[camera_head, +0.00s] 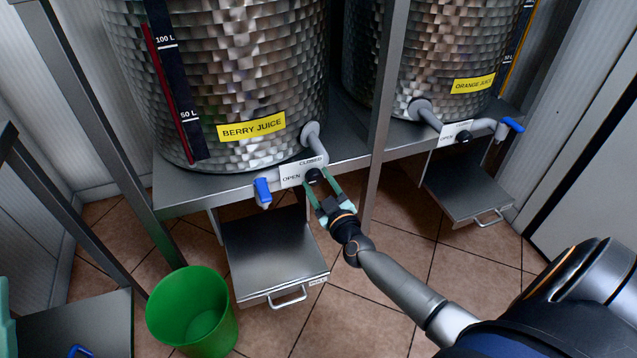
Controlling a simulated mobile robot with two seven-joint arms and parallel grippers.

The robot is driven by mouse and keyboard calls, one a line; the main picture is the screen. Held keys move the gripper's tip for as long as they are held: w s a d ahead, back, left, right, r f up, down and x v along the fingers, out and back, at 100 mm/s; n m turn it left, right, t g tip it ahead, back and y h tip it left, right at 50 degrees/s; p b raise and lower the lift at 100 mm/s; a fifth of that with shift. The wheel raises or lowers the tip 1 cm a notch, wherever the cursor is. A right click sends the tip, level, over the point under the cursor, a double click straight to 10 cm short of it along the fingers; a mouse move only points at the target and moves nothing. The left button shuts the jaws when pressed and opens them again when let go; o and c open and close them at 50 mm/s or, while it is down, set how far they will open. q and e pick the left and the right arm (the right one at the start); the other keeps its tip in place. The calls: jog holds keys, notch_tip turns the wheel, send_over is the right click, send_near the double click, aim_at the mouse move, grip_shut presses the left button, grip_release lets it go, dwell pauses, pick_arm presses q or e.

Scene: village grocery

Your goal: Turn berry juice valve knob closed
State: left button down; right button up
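The berry juice tank (225,80) has a yellow name label and a pipe (313,137) at its lower right. A white plate (291,175) there reads OPEN at its lower left and CLOSED at its top. A black valve knob (314,175) sits in front of the plate's right part. A blue spout piece (263,191) is to the left. My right gripper (317,180) has its two green fingers apart, one on each side of the black knob; contact is unclear. A green piece of my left gripper (4,318) shows at the left edge, mostly out of frame.
A metal rack post (384,110) stands close right of my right gripper. The orange juice tank (440,50) with its own valve is behind right. Below are a metal drip shelf (268,250) and a green bucket (188,307). The floor at right is clear.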

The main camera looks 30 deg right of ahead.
grip_shut()
jog(key=shift+m, duration=0.4)
jog(key=m, duration=0.3)
jog(key=shift+m, duration=0.4)
jog(key=m, duration=0.4)
jog(key=shift+a+f+m, duration=0.1)
jog(key=shift+m, duration=0.3)
jog(key=m, duration=0.4)
jog(key=shift+m, duration=0.3)
jog(key=m, duration=0.4)
jog(key=shift+a+t+h, duration=0.1)
jog(key=shift+t+h, duration=0.2)
jog(key=shift+h, duration=0.1)
jog(key=shift+m, duration=0.4)
jog(key=shift+o, duration=2.1)
grip_release()
